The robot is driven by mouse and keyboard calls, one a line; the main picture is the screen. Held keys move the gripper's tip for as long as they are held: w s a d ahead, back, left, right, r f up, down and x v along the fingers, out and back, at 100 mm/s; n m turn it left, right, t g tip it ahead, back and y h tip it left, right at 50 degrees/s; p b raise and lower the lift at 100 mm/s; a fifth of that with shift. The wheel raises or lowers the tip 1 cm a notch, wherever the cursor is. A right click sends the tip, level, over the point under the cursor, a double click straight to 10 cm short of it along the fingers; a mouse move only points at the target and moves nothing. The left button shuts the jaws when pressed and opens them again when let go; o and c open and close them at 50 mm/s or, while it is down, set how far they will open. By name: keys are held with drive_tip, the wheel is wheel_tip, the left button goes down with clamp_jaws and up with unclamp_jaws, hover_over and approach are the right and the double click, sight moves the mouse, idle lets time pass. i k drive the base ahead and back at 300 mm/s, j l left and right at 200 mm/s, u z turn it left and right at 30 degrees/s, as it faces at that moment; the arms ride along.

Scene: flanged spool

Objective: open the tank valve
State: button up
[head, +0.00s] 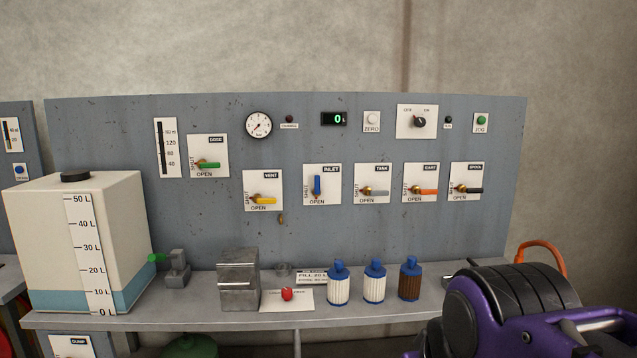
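The tank valve (379,192) is on a white plate labelled TANK (372,168) on the grey panel, right of centre in the head view. It has a brass body and a grey lever that lies level, pointing right. The plate has SHUT written upright along its left side and OPEN along its bottom edge. The valve is unobstructed. My gripper's fingers do not show in this view, and nothing touches the valve.
Beside it are the inlet valve (317,185), its blue lever upright, and another valve with an orange lever (428,192). Below, the bench (200,317) holds a white tank (45,240), a metal block (238,280), a red button (287,294) and blue-capped filters (374,288).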

sight(368, 190)
drive_tip(key=i+l, duration=0.25)
drive_tip(key=i, duration=0.2)
drive_tip(key=i+l, duration=0.25)
drive_tip(key=i, duration=0.25)
